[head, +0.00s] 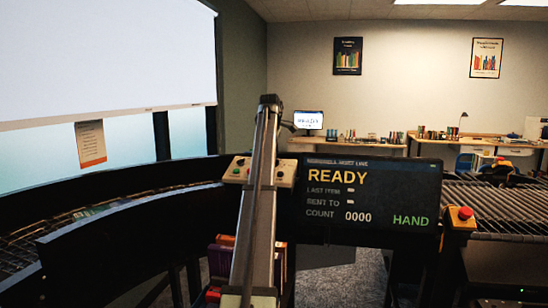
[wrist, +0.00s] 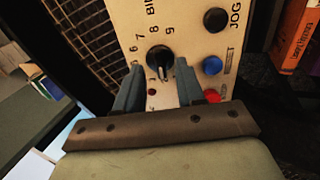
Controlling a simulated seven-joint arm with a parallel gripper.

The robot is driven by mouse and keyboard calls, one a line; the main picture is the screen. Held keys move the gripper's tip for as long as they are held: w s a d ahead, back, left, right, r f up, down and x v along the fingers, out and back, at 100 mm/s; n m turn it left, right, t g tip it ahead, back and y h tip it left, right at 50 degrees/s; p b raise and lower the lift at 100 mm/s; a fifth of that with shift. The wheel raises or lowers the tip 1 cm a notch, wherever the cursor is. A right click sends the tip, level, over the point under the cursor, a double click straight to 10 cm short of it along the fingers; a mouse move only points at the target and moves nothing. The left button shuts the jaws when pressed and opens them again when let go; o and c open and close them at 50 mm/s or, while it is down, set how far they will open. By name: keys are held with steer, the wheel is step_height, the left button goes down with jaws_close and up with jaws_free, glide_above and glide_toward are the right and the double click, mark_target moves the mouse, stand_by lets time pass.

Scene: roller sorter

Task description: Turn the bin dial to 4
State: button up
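The bin dial (wrist: 160,59) is a round black knob on a cream control panel (wrist: 187,22), seen in the wrist view. Its white pointer mark faces down in the picture, towards my gripper. Numbers 6, 7, 8 and 9 show around its upper and left side; the number at the pointer cannot be read. My gripper (wrist: 158,72) is open, one finger at each side of the dial, with gaps to the knob. The panel also shows in the head view (head: 285,173), partly behind my arm, which hides the dial.
Beside the dial are a black JOG button (wrist: 215,20), a blue button (wrist: 212,65) and a red button (wrist: 211,96). A display (head: 370,195) reads READY, count 0000, HAND. A red stop button (head: 465,212) sits by the rollers (head: 500,195). Books (wrist: 299,35) stand right of the panel.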

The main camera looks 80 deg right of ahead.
steer(key=shift+x, duration=0.8)
jaws_close()
